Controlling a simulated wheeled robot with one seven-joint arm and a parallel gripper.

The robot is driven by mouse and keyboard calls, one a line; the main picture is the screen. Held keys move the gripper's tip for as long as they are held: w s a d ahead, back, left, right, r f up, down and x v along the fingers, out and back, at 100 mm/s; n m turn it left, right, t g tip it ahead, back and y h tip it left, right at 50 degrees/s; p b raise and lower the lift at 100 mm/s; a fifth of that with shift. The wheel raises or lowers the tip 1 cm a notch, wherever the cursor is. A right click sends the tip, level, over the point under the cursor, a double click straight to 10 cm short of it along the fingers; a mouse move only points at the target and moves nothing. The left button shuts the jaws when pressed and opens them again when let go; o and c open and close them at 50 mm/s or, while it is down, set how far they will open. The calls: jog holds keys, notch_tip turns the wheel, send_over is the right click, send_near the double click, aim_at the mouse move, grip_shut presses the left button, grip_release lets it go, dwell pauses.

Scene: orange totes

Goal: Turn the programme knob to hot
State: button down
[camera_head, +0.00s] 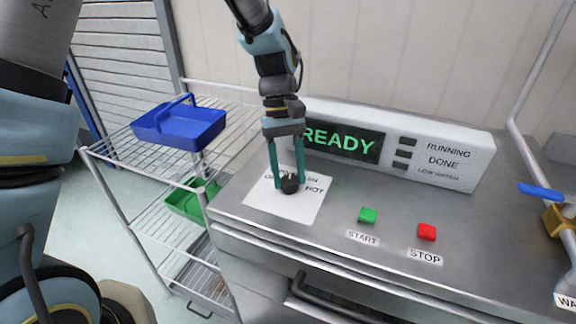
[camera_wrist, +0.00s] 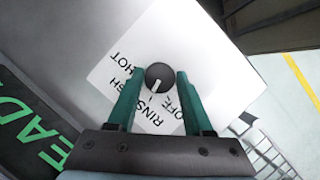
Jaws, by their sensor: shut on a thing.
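The programme knob (camera_head: 290,186) is a small round black knob on a white label sheet (camera_head: 258,198) on the steel machine top. In the wrist view the knob (camera_wrist: 160,72) shows a white pointer line aimed at the RINSE word, away from the HOT word (camera_wrist: 122,65). My gripper (camera_head: 289,181) reaches down from above, its two green fingers on either side of the knob. It is shut on the knob; the fingers (camera_wrist: 161,74) also flank it in the wrist view. The fingers partly cover the other programme words.
A display box (camera_head: 400,145) reading READY stands behind the knob. A green START button (camera_head: 367,215) and a red STOP button (camera_head: 427,232) lie to the right. A wire rack (camera_head: 118,150) with a blue tote (camera_head: 180,125) and a green tote (camera_head: 190,203) stands left.

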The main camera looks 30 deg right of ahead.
jog(key=m, duration=0.2)
jog(key=m+y+p, duration=0.1)
jog(key=m, duration=0.1)
jog(key=shift+s+d+m+t+y, duration=0.1)
jog(key=shift+m+t+y, duration=0.2)
jog(key=shift+t, duration=0.1)
jog(key=m+t+y+p, duration=0.1)
jog(key=m, duration=0.2)
jog(key=shift+m, duration=0.4)
jog(key=m+t, duration=0.1)
jog(key=m, duration=0.3)
jog(key=shift+s+d+t+y, duration=0.1)
jog(key=shift+s+t+y, duration=0.1)
jog(key=shift+t+y, duration=0.15)
jog(key=shift+m+t, duration=0.75)
jog(key=shift+m, duration=1.35)
jog(key=shift+c, duration=1.5)
grip_release()
jog(key=b+v, duration=0.2)
jog(key=v, duration=0.8)
jog(key=shift+s+r, duration=0.2)
jog(key=shift+r, duration=0.25)
